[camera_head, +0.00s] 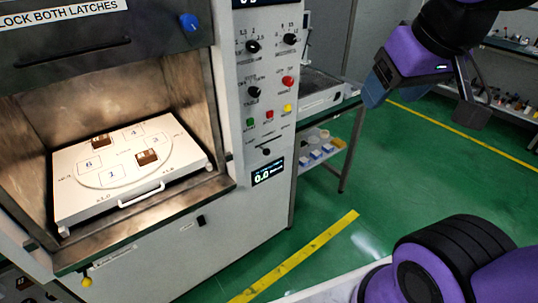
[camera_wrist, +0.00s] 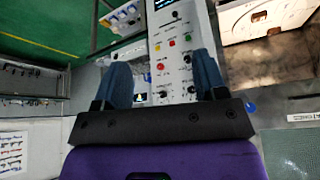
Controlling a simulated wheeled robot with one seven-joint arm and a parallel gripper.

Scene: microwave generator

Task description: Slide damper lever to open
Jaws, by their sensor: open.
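The microwave unit has a grey control panel (camera_head: 262,80) with knobs and buttons. A small black slider knob (camera_head: 266,151) sits low on it, above the display; it may be the damper lever, but its label is too small to read. It also shows near the top of the wrist view (camera_wrist: 175,14). My gripper (camera_head: 422,103) is open and empty, to the right of the panel and well apart from it. In the wrist view the blue-tipped fingers (camera_wrist: 162,78) stand spread in front of the panel. A small black fitting (camera_head: 201,220) and a yellow knob (camera_head: 86,281) are on the lower front.
The cavity at left is open, with a white tray (camera_head: 75,200) holding two brown blocks. A blue knob (camera_head: 189,22) is on the raised door. A bench (camera_head: 330,108) stands behind the panel. Green floor (camera_head: 400,170) between panel and arm is clear.

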